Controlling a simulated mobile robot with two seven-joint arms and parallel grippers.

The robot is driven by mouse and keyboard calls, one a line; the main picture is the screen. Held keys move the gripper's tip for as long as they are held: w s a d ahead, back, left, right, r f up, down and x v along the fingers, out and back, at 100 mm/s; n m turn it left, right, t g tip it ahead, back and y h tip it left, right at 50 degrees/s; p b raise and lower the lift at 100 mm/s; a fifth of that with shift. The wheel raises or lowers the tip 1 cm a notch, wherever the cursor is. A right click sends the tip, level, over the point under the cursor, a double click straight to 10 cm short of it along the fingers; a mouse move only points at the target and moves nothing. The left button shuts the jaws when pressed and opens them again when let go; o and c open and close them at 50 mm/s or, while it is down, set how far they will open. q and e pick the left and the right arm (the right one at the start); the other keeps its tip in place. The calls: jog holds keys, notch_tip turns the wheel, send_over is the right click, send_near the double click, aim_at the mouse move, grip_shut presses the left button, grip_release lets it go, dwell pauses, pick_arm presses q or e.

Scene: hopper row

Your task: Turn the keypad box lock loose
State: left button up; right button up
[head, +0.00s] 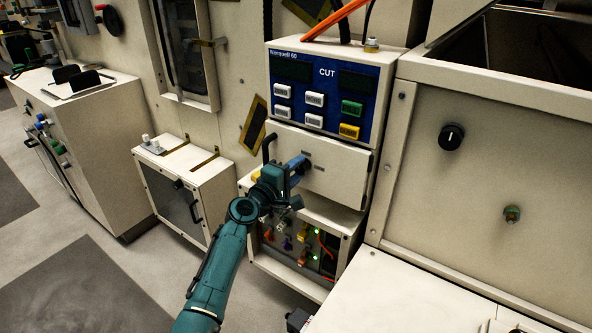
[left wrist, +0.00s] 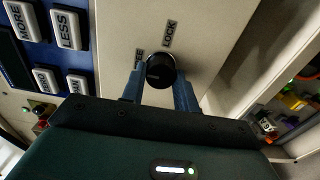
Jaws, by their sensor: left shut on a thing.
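The keypad box (head: 320,98) has a blue front panel with several white, green and yellow buttons and the word CUT. Below it is a cream flap (head: 335,180) carrying the lock. In the head view the gripper hides the knob. Which label the knob points to cannot be told. My right gripper does not show.
An open bay (head: 300,240) with coloured connectors and green lights lies below the flap. A black handle (head: 268,148) stands left of the flap. A large cream machine (head: 485,165) with a black dial is at right; a low cabinet (head: 185,190) is at left.

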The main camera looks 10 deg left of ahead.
pick_arm(q)
jog(key=o, duration=1)
jog(key=p+v, duration=0.1)
jog(key=v, duration=1.2)
jog(key=shift+s, duration=0.1)
